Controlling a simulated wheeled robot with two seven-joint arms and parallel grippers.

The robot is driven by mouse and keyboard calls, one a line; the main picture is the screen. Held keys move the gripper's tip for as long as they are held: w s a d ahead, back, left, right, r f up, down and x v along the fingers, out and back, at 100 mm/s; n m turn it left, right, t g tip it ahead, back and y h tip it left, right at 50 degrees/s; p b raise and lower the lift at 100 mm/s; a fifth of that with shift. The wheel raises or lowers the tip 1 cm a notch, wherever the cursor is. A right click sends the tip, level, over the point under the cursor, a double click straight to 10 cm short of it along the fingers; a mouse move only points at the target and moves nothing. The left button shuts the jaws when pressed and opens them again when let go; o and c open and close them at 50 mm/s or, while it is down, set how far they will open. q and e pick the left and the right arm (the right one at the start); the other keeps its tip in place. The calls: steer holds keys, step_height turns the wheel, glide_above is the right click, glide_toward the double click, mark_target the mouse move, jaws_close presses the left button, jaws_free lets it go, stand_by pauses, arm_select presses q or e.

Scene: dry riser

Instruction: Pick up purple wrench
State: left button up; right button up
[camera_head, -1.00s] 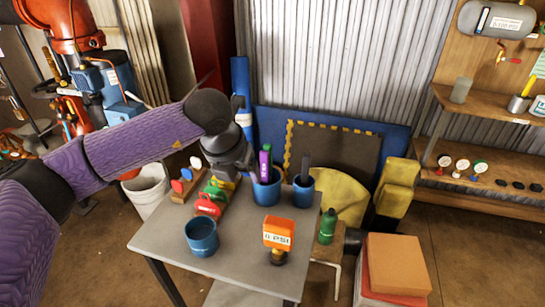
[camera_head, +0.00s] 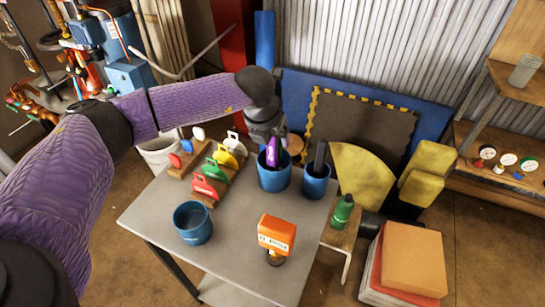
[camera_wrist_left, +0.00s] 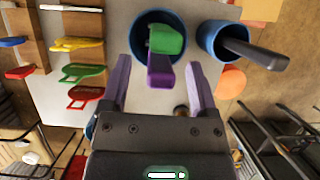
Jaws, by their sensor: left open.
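The purple wrench (camera_head: 271,153) stands upright in a blue cup (camera_head: 274,181) on the grey table. In the left wrist view the wrench (camera_wrist_left: 160,71) is in the middle, with a green piece (camera_wrist_left: 166,39) beside it in the same cup (camera_wrist_left: 140,38). My left gripper (camera_wrist_left: 157,66) is open, and its two purple fingers show on either side of the wrench with gaps. In the head view my left gripper (camera_head: 270,138) is over the cup at the wrench's upper end, which it partly hides. My right gripper is not in view.
A second blue cup (camera_head: 315,184) with a dark tool (camera_head: 320,157) stands close to the right. Several coloured valve handles (camera_head: 209,187) are on the left. An empty blue cup (camera_head: 193,223) and an orange gauge (camera_head: 276,235) stand nearer the front, with bare tabletop between.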

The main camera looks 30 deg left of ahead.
arm_select(q)
steer(key=shift+w+f, duration=0.1)
steer(key=shift+f, duration=0.05)
steer(key=shift+c, duration=0.3)
jaws_close()
stand_by(1.1)
